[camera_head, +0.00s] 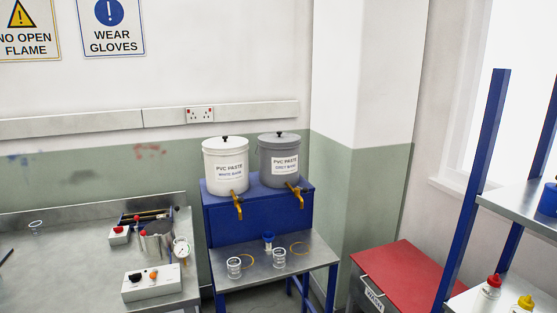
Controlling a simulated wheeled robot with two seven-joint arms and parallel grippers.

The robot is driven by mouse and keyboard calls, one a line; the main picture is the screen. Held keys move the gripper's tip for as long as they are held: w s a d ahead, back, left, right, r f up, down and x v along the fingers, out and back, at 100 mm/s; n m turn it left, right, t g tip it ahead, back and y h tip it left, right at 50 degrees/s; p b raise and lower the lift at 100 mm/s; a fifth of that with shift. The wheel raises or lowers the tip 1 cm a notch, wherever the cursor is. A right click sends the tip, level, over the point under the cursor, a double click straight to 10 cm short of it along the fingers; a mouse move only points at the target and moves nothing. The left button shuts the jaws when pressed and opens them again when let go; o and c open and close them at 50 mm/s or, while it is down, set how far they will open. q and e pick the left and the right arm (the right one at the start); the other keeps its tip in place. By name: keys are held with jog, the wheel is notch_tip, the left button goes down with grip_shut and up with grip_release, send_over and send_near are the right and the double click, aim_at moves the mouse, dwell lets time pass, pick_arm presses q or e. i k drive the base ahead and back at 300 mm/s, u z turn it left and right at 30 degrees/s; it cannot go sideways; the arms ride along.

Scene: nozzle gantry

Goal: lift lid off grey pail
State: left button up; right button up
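The grey pail (279,163) stands upright on a blue stand, with a label reading PVC PASTE GREY BASE and a brass-coloured tap low on its front. Its grey lid (279,139) sits on top and has a small black knob (280,134). A white pail (226,168) with a similar black-knobbed lid stands just left of it. Neither of my grippers is in the view.
The blue stand (251,220) has a lower metal shelf (300,262) holding clear cups and a small blue item. A metal bench (75,255) with tools and a control box is at left. A red-lidded bin (405,265) and blue-posted rack (477,180) are at right.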

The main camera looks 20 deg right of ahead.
aim_at(278, 138)
jog(key=u, duration=0.6)
jog(key=i, duration=1.15)
jog(key=z, duration=0.7)
